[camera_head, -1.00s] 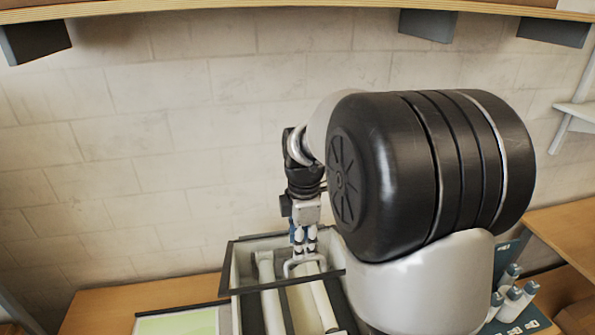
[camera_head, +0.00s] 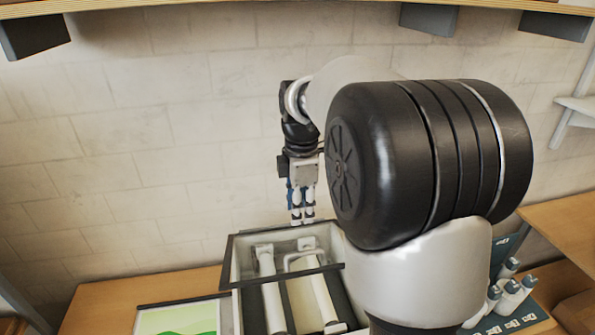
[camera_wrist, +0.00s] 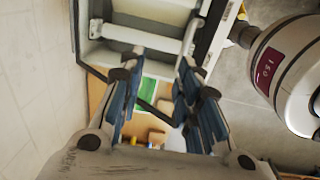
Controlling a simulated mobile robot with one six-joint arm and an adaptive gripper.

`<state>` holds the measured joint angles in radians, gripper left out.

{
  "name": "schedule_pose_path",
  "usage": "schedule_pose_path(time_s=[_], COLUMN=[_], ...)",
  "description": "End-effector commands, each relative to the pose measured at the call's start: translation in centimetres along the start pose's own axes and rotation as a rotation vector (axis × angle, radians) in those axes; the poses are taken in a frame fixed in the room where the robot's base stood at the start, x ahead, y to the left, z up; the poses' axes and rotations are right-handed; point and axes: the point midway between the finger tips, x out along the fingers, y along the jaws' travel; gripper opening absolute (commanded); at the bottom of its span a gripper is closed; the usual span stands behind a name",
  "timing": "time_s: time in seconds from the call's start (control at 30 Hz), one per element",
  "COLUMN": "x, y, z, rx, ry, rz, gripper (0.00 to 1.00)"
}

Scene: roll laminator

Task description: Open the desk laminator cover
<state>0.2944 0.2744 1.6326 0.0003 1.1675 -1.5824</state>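The desk laminator (camera_head: 240,260) is an open-topped, pale box with dark edges at the bottom middle of the head view. Two long white rollers or bars (camera_head: 270,295) and a white U-shaped handle (camera_head: 304,257) show inside it. I cannot tell which part is the cover. My gripper (camera_head: 302,220) points down above the laminator's back edge, apart from the handle. In the wrist view its blue-and-dark fingers (camera_wrist: 158,72) are spread with nothing held between them. The laminator's white interior (camera_wrist: 150,15) shows beyond the fingertips. My arm hides the laminator's right side.
A sheet with a green picture (camera_head: 180,320) lies left of the laminator on the wooden table (camera_head: 100,300). White bottles (camera_head: 512,295) stand on a dark teal mat at right. A pale block wall is behind, and a shelf (camera_head: 250,5) hangs above.

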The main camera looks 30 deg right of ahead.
Motion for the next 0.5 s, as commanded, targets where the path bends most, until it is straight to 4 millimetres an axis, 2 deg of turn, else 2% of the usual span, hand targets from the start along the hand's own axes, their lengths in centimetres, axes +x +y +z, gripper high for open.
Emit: schedule_pose_path(time_s=[0.5], x=[-3.4], y=[1.4], z=[0.0], rx=[0.000], ry=[0.000], rz=[0.001], gripper=[0.31])
